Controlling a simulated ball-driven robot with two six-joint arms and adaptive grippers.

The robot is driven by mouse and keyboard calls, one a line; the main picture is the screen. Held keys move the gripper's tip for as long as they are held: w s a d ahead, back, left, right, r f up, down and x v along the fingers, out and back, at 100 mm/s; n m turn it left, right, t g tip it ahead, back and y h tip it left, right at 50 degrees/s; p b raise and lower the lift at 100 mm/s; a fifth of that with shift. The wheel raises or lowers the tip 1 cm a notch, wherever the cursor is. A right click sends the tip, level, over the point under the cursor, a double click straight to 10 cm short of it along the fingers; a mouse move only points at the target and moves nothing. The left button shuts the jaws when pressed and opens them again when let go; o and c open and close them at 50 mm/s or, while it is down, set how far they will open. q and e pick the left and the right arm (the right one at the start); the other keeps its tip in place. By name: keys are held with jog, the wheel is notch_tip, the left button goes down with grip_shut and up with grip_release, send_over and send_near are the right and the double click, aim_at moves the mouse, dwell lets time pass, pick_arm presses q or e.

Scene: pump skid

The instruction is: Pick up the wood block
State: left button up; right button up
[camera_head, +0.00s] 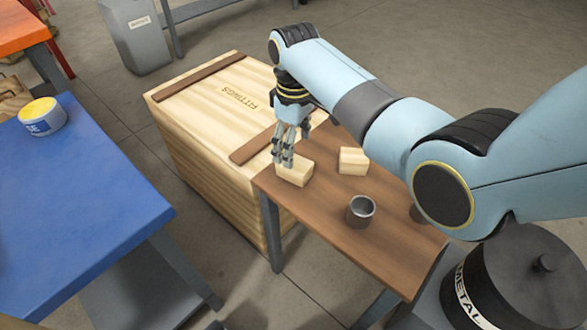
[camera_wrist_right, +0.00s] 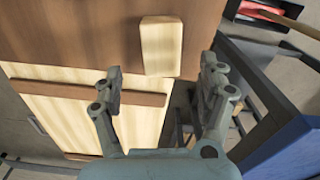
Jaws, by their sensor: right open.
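A pale wood block (camera_head: 295,173) lies on the brown table near its left corner. It also shows in the right wrist view (camera_wrist_right: 161,45), at the table's edge. A second pale wood block (camera_head: 353,161) lies to its right on the same table. My right gripper (camera_head: 283,159) points down at the first block, its fingers covering part of that block's left end. In the wrist view the fingers (camera_wrist_right: 160,82) are open, with nothing between their tips, and the block shows beyond them. I cannot tell whether they touch it. My left gripper is not in view.
A grey metal cup (camera_head: 361,209) stands on the brown table (camera_head: 383,245). A large wooden crate (camera_head: 190,110) stands close behind its left end. A blue table (camera_head: 75,190) with a yellow-topped tin (camera_head: 42,116) is at left. A dark lidded drum (camera_head: 525,275) is at lower right.

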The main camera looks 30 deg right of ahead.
aim_at(295, 162)
jog(key=f+b, duration=0.1)
jog(key=f, duration=0.3)
jog(key=shift+s+f+b, duration=0.2)
jog(key=shift+f+b, duration=0.15)
jog(key=shift+f, duration=0.35)
jog(key=shift+r, duration=0.1)
jog(key=shift+c, duration=0.3)
jog(key=c, duration=0.5)
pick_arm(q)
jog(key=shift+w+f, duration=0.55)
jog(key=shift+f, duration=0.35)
pick_arm(e)
jog(key=c, duration=0.7)
